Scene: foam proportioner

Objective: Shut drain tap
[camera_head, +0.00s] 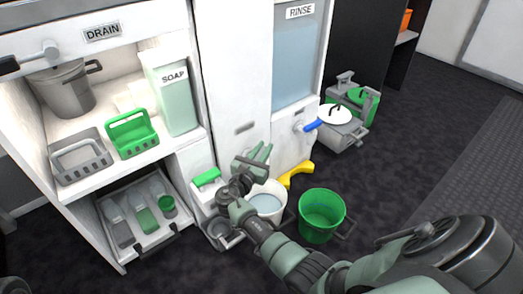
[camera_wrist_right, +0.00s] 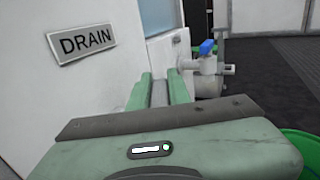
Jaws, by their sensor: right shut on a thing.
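My right gripper (camera_head: 255,160) is in front of the white panel, above a white bucket of water (camera_head: 266,203). In the right wrist view its two green fingers (camera_wrist_right: 160,90) point at the panel, close together on something between them. A DRAIN plate (camera_wrist_right: 84,42) is on the panel just left of the fingers. The drain tap is hidden behind the gripper, so I cannot make out its handle position. My left gripper is not in view.
A blue-handled tap (camera_head: 313,126) is right of my gripper, below the RINSE window; it also shows in the right wrist view (camera_wrist_right: 207,47). A green bucket (camera_head: 321,216) and a yellow piece (camera_head: 297,174) are close by. Shelves with baskets (camera_head: 133,134) fill the left.

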